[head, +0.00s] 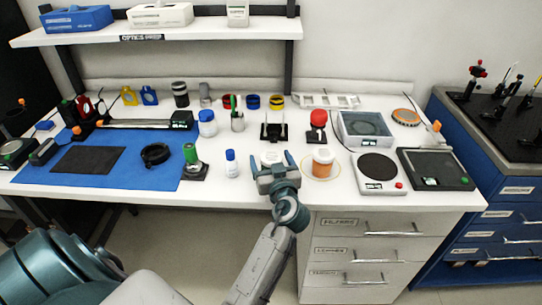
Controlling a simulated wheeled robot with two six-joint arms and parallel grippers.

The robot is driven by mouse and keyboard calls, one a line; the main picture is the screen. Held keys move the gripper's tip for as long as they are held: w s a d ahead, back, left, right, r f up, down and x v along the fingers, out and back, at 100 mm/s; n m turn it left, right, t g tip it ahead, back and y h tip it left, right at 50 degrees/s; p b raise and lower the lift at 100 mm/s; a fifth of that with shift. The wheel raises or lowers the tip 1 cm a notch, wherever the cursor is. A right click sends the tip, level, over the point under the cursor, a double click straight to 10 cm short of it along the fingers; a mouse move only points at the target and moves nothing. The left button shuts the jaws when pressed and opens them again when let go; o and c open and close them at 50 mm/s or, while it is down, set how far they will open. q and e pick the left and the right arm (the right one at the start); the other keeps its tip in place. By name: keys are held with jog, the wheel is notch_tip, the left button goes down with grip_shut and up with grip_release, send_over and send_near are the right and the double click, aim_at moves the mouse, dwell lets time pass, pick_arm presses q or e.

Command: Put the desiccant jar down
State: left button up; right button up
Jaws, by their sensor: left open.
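The desiccant jar appears to be the orange jar with a white lid (322,164). It stands upright on the white bench near the front edge, inside a thin tan ring marked on the top. My left gripper (272,160) is just left of it, low over the bench's front edge. Its two blue-grey fingers are spread apart, and the right finger is close to the jar without visibly holding it. I cannot tell what the pale patch between the fingers is. My right gripper is not in view.
A small white bottle with a blue cap (231,163) stands left of the gripper. A balance with a dark round plate (378,170) is right of the jar. A red-topped post (318,125) and a black holder (273,130) stand behind. A blue mat (60,190) covers the left.

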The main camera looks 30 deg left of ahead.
pick_arm(q)
jog(key=shift+s+d+r, duration=0.15)
jog(key=shift+r, duration=0.1)
jog(key=shift+d, duration=0.1)
jog(key=shift+c, duration=0.7)
jog(key=shift+f, duration=0.1)
jog(key=c, duration=1.1)
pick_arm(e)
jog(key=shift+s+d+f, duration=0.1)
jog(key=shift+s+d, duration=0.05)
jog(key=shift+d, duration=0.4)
pick_arm(q)
jog(key=shift+o, duration=0.2)
